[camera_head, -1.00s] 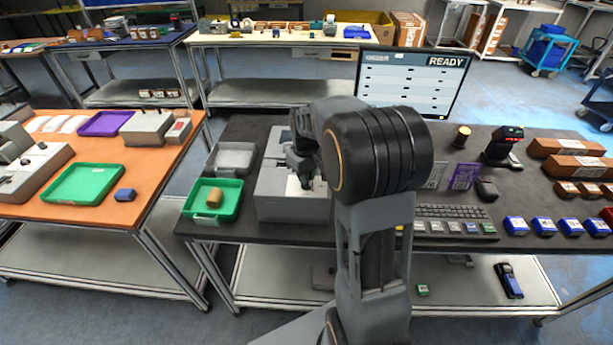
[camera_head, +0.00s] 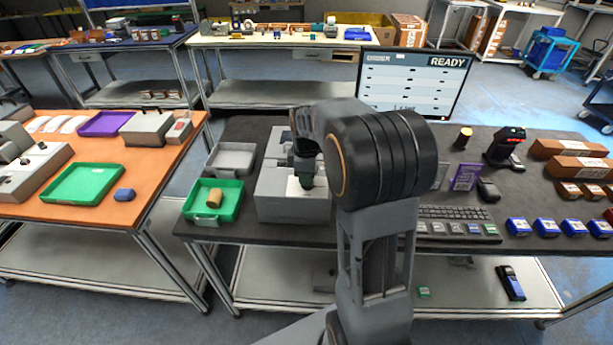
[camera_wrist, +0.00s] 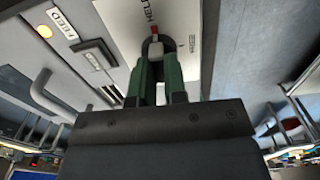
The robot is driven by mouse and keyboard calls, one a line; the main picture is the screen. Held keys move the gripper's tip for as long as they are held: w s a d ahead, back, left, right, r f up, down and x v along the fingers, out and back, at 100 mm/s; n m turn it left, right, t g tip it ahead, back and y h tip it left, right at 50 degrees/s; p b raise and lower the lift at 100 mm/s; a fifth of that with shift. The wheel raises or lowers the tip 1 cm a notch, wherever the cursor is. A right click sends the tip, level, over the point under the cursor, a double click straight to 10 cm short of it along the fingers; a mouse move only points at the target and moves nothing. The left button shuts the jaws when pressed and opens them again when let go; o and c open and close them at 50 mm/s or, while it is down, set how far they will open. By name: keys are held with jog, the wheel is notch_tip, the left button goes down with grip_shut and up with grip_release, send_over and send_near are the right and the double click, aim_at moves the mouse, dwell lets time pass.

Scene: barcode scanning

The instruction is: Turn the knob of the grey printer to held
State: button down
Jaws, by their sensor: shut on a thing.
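The grey printer (camera_head: 292,207) stands on the dark table, left of the monitor. My gripper (camera_head: 305,184) is over its top, partly hidden by my arm. In the wrist view the green fingers of my gripper (camera_wrist: 156,66) are closed around the dark knob (camera_wrist: 155,48) on a white plate. A small white and red mark shows on the knob. The word HELD (camera_wrist: 150,12) is printed just beyond the knob, partly cut off by the picture's top edge. A FEED label (camera_wrist: 62,23) is at the upper left.
A green tray (camera_head: 228,211) with a tan cylinder (camera_head: 214,198) and a grey tray (camera_head: 233,160) stand left of the printer. The monitor (camera_head: 415,80) reads READY. A keyboard (camera_head: 450,212) lies to the right.

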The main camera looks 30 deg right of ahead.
jog(key=shift+n, duration=0.4)
jog(key=c, duration=1.2)
grip_release()
jog(key=shift+o, duration=0.2)
jog(key=shift+r, duration=0.1)
notch_tip(320, 180, up, 14)
jog(key=shift+f+b, duration=0.2)
jog(key=shift+b, duration=0.15)
jog(key=shift+m, duration=0.3)
jog(key=s+a+f+m+t, duration=0.2)
jog(key=s+a+f+m, duration=0.2)
jog(key=s+m, duration=0.2)
jog(key=s+a+f+m+t, duration=0.2)
jog(key=s+a+f+m, duration=0.1)
jog(key=s, duration=0.7)
jog(key=a+m, duration=0.1)
jog(key=m, duration=0.1)
jog(key=shift+s+a+f+m, duration=0.2)
jog(key=shift+a+f+m, duration=0.05)
jog(key=shift+f+m, duration=0.15)
